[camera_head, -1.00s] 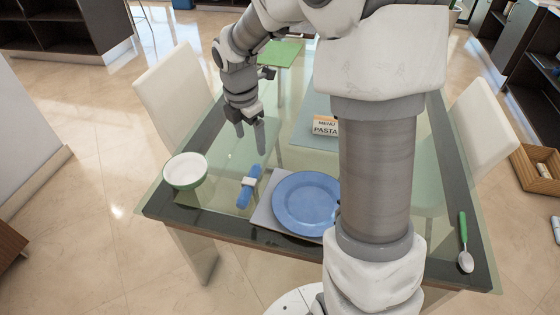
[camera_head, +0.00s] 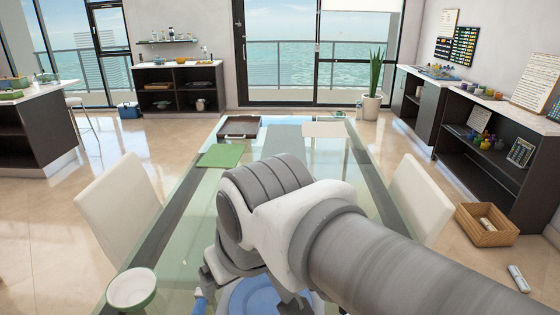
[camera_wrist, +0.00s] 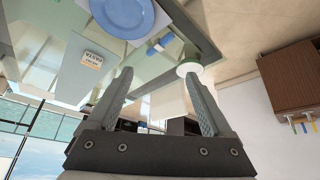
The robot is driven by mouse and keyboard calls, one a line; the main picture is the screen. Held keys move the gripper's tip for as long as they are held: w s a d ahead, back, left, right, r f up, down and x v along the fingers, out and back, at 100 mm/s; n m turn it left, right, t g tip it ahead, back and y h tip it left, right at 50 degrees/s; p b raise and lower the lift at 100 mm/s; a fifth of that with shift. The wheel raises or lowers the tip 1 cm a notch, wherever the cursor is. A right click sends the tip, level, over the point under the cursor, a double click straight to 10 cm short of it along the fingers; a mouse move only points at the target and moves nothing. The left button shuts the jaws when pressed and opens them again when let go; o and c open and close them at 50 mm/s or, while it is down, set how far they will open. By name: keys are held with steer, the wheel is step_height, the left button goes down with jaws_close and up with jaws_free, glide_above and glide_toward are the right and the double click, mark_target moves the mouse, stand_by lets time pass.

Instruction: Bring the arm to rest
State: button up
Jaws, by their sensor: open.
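My arm is folded over the near part of the glass table (camera_head: 185,215) in the head view and hides much of its middle. My gripper (camera_wrist: 158,75) shows in the wrist view with its two fingers spread apart and nothing between them. The head view mostly hides it behind the arm. The blue plate (camera_head: 256,298) is partly covered by the arm; it also shows at the top of the wrist view (camera_wrist: 124,12). A green-and-white bowl (camera_head: 131,289) stands at the table's near left corner. The rolled blue napkin (camera_wrist: 160,44) lies beside the plate.
White chairs stand left (camera_head: 120,208) and right (camera_head: 420,195) of the table. A green mat (camera_head: 221,155) and a brown tray (camera_head: 240,126) lie toward the far end. A wooden basket (camera_head: 487,225) sits on the right floor.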

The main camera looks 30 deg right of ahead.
steer(key=r+p, duration=0.2)
steer(key=p, duration=0.1)
steer(key=shift+w+r, duration=0.35)
steer(key=shift+f, duration=0.1)
steer(key=shift+c, duration=0.2)
steer(key=shift+a, duration=0.1)
steer(key=c, duration=0.5)
steer(key=shift+a, duration=0.15)
